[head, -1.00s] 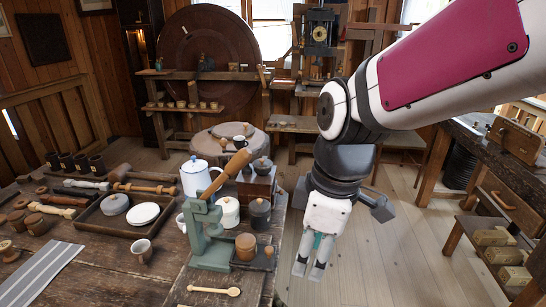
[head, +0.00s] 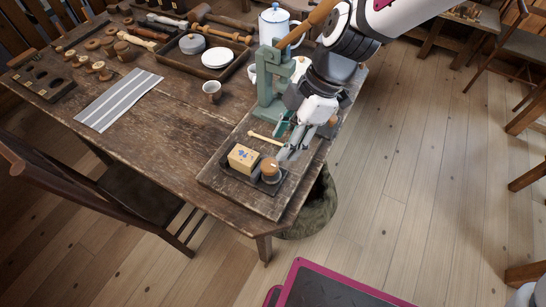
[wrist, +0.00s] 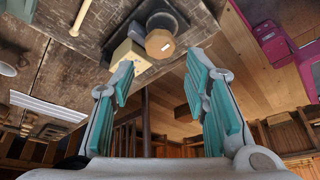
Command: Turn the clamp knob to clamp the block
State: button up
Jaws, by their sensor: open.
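The clamp is a dark tray-like base at the table's front corner. On it sits a pale wooden block (head: 243,157) with a small blue mark on top. The round wooden clamp knob (head: 270,169) stands right beside the block. In the wrist view the knob (wrist: 160,43) has a small white mark on its face, and the block (wrist: 130,56) lies to its left. My gripper (head: 284,149) is open and empty, just above and to the right of the knob. In the wrist view the knob lies ahead, between the spread fingertips (wrist: 162,68), not visibly touched.
A wooden spoon (head: 264,138) lies just behind the clamp. A green press (head: 270,88) with a wooden lever stands close to my arm. A cup (head: 211,91) and a striped cloth (head: 118,98) lie to the left. A chair (head: 110,190) stands in front of the table.

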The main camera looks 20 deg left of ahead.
aim_at(271, 163)
jog(key=x, duration=0.8)
jog(key=c, duration=0.9)
